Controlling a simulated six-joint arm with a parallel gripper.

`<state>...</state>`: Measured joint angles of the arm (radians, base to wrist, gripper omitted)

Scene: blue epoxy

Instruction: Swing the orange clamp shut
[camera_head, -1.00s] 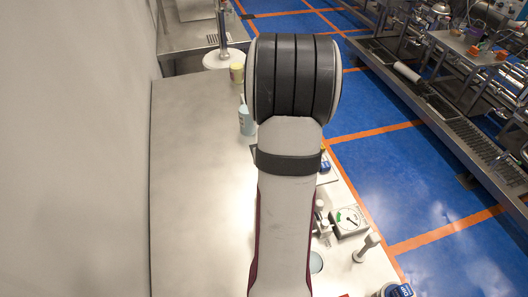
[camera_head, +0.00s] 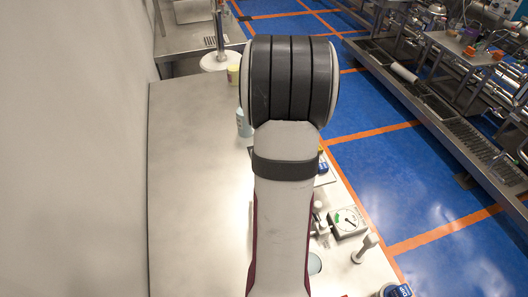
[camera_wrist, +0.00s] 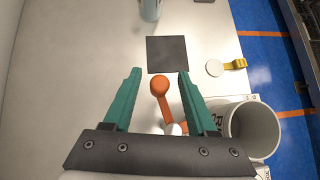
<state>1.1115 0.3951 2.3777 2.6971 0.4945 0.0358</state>
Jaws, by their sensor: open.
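The orange clamp (camera_wrist: 161,89) shows in the wrist view as an orange arm with a round knob at its far end. It lies between the two teal fingers of my gripper (camera_wrist: 156,80), apart from both. My gripper is open and empty. The near end of the clamp arm meets a pale rounded part (camera_wrist: 175,128), and what lies below that is hidden by my gripper's dark base. In the head view my arm covers the middle of the table, and neither the clamp nor my gripper can be made out there.
A dark square mat (camera_wrist: 167,54) lies beyond the clamp. A grey cylinder (camera_wrist: 252,130) stands close on the right. A pale bottle (camera_wrist: 150,9) stands at the far side. The table's left side is clear.

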